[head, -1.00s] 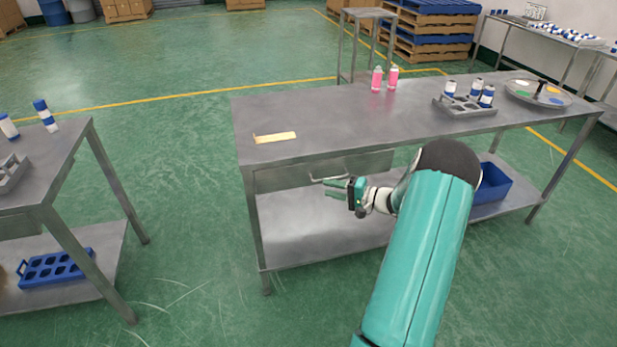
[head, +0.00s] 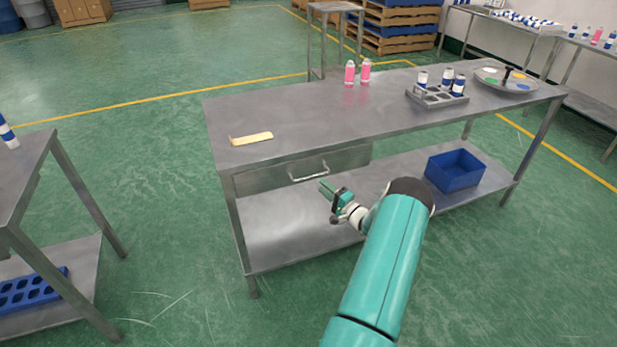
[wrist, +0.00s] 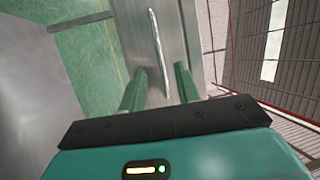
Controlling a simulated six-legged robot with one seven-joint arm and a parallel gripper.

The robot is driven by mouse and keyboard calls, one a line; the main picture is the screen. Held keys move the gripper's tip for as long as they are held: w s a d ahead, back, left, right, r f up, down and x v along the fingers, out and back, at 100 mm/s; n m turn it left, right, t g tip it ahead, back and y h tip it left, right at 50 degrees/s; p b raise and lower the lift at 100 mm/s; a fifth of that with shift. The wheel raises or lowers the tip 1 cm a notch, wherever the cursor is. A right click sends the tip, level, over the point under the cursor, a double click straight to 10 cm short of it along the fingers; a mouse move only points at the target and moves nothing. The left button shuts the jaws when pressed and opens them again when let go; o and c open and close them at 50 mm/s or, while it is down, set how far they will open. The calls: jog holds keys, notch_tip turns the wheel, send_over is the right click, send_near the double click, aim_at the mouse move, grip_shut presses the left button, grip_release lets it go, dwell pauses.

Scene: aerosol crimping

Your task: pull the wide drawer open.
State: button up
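The wide drawer (head: 262,179) sits under the steel table's top at its left half, and its front looks flush with the frame. Its bar handle (head: 308,173) shows as a pale rail; in the wrist view the handle (wrist: 155,45) runs lengthwise up the picture in front of the drawer's grey face (wrist: 180,35). My gripper (head: 324,189) is just below and right of the handle in the head view. In the wrist view my gripper (wrist: 159,82) is open, with the handle lined up between its two green fingers. I cannot tell whether either finger touches it.
The steel table (head: 310,123) carries a tan bracket (head: 251,139), two pink bottles (head: 358,73), a grey rack (head: 437,97) and a round tray (head: 505,82). A blue bin (head: 455,170) stands on the lower shelf. Another table (head: 20,180) is at left. Floor between them is clear.

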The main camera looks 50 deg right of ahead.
aim_at(311, 177)
jog(key=x, duration=0.7)
jog(key=shift+w+a, duration=0.1)
jog(key=shift+w, duration=0.25)
grip_shut()
